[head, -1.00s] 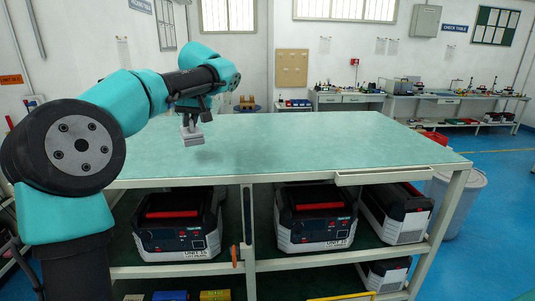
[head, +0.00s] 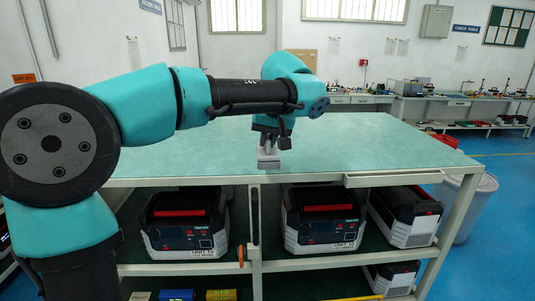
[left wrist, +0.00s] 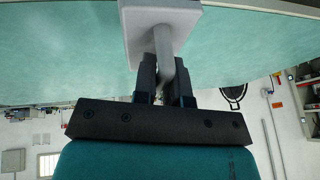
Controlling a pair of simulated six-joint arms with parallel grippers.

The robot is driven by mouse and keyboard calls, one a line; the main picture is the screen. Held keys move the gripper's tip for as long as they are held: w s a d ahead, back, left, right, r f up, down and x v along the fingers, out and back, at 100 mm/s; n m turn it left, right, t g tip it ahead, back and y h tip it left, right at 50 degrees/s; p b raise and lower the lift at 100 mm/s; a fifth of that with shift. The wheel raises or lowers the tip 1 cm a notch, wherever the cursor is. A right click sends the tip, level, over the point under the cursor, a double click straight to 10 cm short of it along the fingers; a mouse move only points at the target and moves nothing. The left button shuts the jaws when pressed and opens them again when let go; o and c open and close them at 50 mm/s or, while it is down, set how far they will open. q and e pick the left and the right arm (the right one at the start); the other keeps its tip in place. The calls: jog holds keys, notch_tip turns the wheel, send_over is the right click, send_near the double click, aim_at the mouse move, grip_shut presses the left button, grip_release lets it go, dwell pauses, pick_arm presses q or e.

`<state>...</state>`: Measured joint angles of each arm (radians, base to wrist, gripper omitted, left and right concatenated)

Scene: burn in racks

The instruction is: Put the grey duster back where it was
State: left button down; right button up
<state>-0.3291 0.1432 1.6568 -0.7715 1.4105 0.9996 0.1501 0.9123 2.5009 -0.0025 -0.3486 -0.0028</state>
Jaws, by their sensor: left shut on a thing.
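The grey duster (head: 268,160) is a small pale-grey block with a handle, held below my left gripper (head: 272,141) near the front edge of the green table top (head: 210,150). The gripper is shut on the handle. Whether the duster touches the table top cannot be told. My right gripper is not in view.
The table top is otherwise bare. On the shelf below stand several black and grey units, such as one with a red handle (head: 187,222) and another beside it (head: 322,217). A grey bin (head: 468,205) stands right of the table.

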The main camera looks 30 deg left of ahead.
pick_arm(q)
jog(key=w+a+f, duration=0.1)
jog(key=w+a, duration=0.7)
jog(key=w, duration=0.5)
jog(key=shift+f, duration=0.2)
jog(key=shift+w, duration=0.15)
jog(key=shift+w+a+f, duration=0.1)
jog(key=shift+f, duration=0.8)
jog(key=shift+w+a+f, duration=0.1)
jog(key=shift+f, duration=0.8)
jog(key=shift+f, duration=0.1)
jog(key=c, duration=1.2)
grip_release()
jog(key=shift+f, duration=0.1)
jog(key=shift+o, duration=0.2)
jog(key=v, duration=1.2)
